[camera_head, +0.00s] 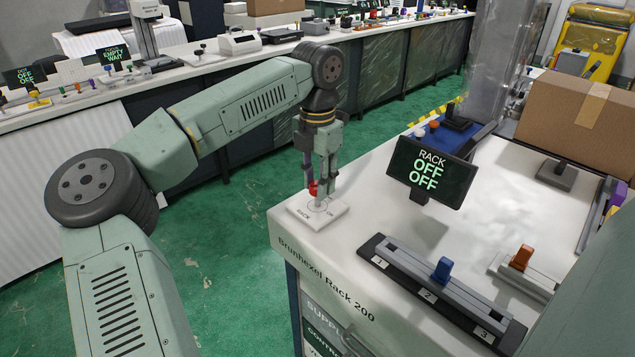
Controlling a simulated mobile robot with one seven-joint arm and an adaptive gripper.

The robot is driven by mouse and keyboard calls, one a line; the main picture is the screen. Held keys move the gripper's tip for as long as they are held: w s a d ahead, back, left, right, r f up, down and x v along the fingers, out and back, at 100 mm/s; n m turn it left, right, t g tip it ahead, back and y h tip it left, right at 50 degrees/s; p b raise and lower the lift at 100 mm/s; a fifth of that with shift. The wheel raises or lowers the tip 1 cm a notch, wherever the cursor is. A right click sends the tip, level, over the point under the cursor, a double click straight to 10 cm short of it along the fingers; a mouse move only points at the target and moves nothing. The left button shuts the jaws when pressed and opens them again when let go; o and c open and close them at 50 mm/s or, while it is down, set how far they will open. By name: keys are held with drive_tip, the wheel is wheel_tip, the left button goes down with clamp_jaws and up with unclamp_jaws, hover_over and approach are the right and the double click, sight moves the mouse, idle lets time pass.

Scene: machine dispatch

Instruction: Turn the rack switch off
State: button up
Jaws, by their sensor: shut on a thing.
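The rack switch is a small toggle with a red tip (313,187) on a white plate (334,214) at the near left corner of the white counter. The plate has lettering that reads RACK on its left side and seems to read ON on its right. My gripper (321,188) points straight down over the plate and is shut on the switch, its fingers hiding part of the lever. The dark rack display (432,173) stands to the right and reads RACK OFF OFF.
A slider rail (437,291) with a blue knob and numbered marks lies on the counter at the near right. An orange-knobbed slider (521,262) is beyond it. A cardboard box (577,125) stands at the back right. Green floor is open to the left.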

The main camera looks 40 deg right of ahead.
drive_tip(key=n+b, duration=0.1)
drive_tip(key=n, duration=0.5)
drive_tip(key=shift+n, duration=0.3)
idle(0.4)
drive_tip(key=o, duration=1.2)
drive_tip(key=shift+c, duration=0.2)
wheel_tip(320, 180, up, 12)
